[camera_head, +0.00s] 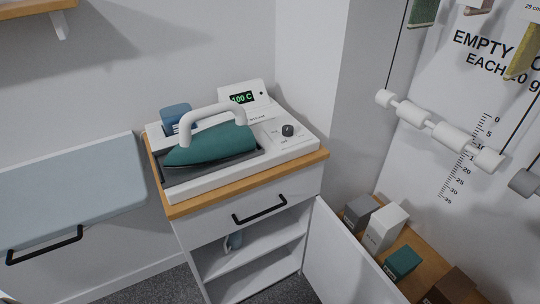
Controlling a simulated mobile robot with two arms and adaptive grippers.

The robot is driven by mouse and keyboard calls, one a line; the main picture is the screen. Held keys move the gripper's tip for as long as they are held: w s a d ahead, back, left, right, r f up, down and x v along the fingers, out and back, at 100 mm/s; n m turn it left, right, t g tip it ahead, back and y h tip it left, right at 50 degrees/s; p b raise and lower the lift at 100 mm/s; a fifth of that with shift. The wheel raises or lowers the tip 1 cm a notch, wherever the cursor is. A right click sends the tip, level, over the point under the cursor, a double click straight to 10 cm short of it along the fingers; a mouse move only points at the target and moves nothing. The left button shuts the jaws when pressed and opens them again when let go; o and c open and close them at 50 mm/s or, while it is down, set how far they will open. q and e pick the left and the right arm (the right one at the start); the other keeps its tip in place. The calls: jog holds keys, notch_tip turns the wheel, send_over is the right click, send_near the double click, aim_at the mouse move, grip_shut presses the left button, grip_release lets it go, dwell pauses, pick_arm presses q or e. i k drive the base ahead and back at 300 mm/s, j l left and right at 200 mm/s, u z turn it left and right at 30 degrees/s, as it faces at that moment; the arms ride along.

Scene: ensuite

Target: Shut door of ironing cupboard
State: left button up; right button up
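The ironing cupboard (248,194) is a white unit with a wooden top edge, a drawer with a black handle (260,209), and shelves below. Its white door (345,262) stands open, swung out from the right front edge towards me. The door's lower part is cut off by the bottom of the picture, and I see no handle on it. Neither of my grippers is in view.
A teal iron (212,144) sits in a white station on top. A pale blue folded board (72,195) with a black handle is at the left. Several small boxes (385,226) stand on a wooden surface right of the door. White cylinders (440,130) hang before the wall chart.

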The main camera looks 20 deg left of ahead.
aim_at(339, 269)
jog(key=k+j+u, duration=0.2)
jog(key=k, duration=0.3)
jog(key=k+u, duration=0.2)
jog(key=k, duration=0.3)
jog(key=k+j+u, duration=0.2)
jog(key=k, duration=0.25)
jog(key=j, duration=0.05)
